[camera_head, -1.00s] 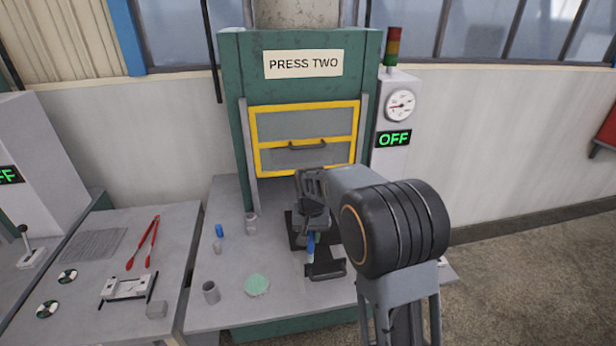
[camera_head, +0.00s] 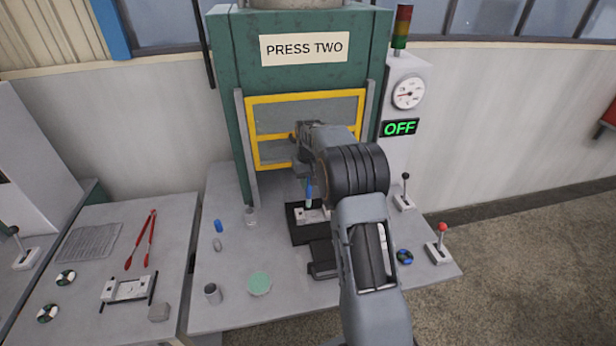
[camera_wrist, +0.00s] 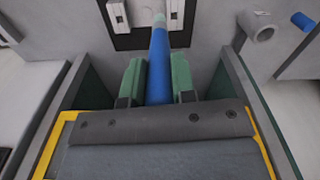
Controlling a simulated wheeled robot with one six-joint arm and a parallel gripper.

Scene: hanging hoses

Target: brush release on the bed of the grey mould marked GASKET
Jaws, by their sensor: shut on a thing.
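My gripper (camera_head: 309,178) is shut on a blue-handled brush (camera_head: 309,192), which hangs tip down in front of the yellow-framed press door. In the wrist view, my gripper's green pads (camera_wrist: 157,85) close on the blue handle (camera_wrist: 160,60), and its pale tip is at the top. Below the brush, a light grey mould (camera_head: 318,215) lies on a black plate (camera_head: 300,236). In the wrist view, the pale tip overlaps the black plate (camera_wrist: 146,40) between two grey blocks. I cannot tell whether the tip touches the mould. No GASKET marking is readable.
The yellow-framed door (camera_head: 275,98) of PRESS TWO stands close behind my gripper. Levers (camera_head: 438,243) stand at right. The left bench holds red tongs (camera_head: 142,240).

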